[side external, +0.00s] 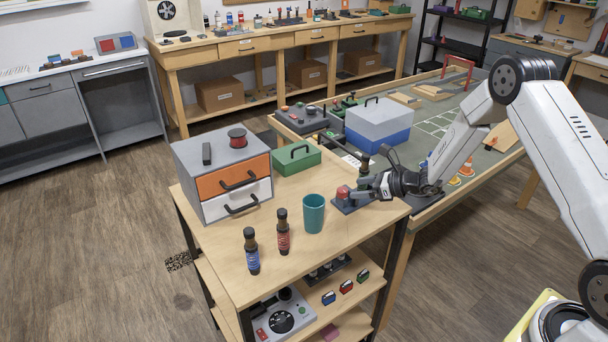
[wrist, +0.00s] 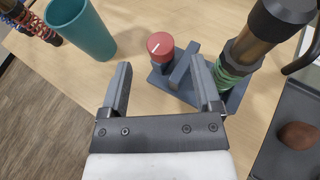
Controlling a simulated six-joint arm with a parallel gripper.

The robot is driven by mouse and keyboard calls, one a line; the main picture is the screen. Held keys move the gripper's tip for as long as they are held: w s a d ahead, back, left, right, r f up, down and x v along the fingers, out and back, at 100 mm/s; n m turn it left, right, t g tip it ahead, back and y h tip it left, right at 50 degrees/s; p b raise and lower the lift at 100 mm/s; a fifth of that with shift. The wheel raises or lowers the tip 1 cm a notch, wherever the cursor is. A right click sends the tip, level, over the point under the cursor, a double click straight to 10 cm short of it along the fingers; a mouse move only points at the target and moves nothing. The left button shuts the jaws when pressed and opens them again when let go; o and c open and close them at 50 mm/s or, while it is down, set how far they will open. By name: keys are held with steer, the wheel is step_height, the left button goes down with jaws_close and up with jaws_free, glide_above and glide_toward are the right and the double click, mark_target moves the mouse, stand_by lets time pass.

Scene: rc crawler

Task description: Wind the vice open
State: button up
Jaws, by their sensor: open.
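The small blue-grey vice (wrist: 178,88) sits on the wooden bench top near its right side; it also shows in the side view (side external: 347,208). Its round red knob (wrist: 160,46) has a white line on top. A dark shock absorber with a green spring (wrist: 234,74) stands at the vice's right side; its lower end is partly hidden. My gripper (wrist: 161,64) is open and empty, its fingertips low on either side of the knob's near side. The right finger overlaps the vice in the wrist view. I cannot tell whether either finger touches it.
A teal cup (side external: 313,214) and two shock absorbers, one blue (side external: 251,251) and one red (side external: 283,233), stand left of the vice. A drawer unit (side external: 195,165) and green toolbox (side external: 297,160) stand farther back. A dark tray (wrist: 290,105) lies at the wrist view's right edge.

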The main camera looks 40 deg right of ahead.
mark_target(342, 189)
steer(key=shift+x, duration=2.45)
jaws_close()
